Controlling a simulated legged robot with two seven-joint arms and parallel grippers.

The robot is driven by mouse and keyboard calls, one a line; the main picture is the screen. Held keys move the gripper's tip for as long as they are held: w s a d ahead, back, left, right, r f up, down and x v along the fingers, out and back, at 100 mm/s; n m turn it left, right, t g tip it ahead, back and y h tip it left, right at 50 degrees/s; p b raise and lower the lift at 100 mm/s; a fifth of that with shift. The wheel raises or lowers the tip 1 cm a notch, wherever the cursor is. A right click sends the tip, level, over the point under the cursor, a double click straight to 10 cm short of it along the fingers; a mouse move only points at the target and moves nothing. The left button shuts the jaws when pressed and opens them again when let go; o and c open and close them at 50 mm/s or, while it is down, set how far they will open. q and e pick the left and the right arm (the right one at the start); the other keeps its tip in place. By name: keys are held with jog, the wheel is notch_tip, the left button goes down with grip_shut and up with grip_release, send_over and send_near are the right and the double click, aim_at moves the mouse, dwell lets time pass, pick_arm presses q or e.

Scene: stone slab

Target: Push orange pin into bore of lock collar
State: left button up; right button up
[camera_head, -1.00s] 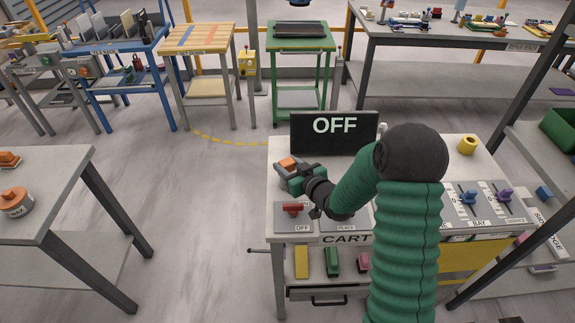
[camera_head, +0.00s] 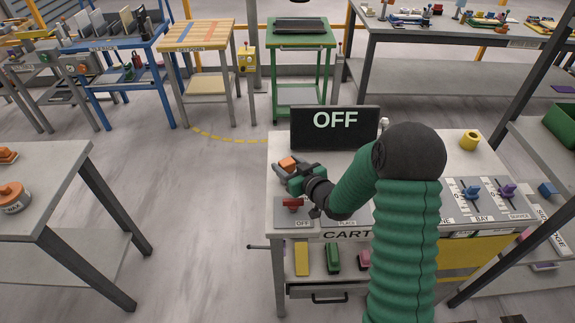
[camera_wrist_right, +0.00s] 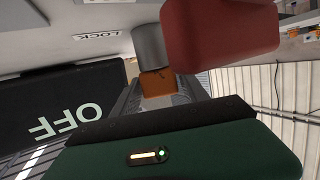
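The orange pin (camera_head: 287,162) shows as a small orange block at the tip of my right gripper (camera_head: 292,168), over the left part of the cart top. In the right wrist view the orange pin (camera_wrist_right: 157,84) sits between the gripper's fingers, which look shut on it. A grey cylinder (camera_wrist_right: 151,45), which appears to be the lock collar, is right beside the orange end near a LOCK label. Whether the pin is inside its bore cannot be told. My left gripper is out of view.
A red handle (camera_head: 292,203) sits at the cart's front left; in the right wrist view a large red block (camera_wrist_right: 220,35) is close to the fingers. A black OFF sign (camera_head: 335,138) stands behind the gripper. A yellow cylinder (camera_head: 469,141) and sliders (camera_head: 472,192) are to the right.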

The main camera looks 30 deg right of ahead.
jog(key=shift+o, duration=1.2)
jog(key=shift+s, duration=0.1)
jog(key=p+v, duration=1.3)
jog(key=v, duration=0.3)
jog(key=shift+s, duration=0.3)
jog(key=shift+w, duration=0.15)
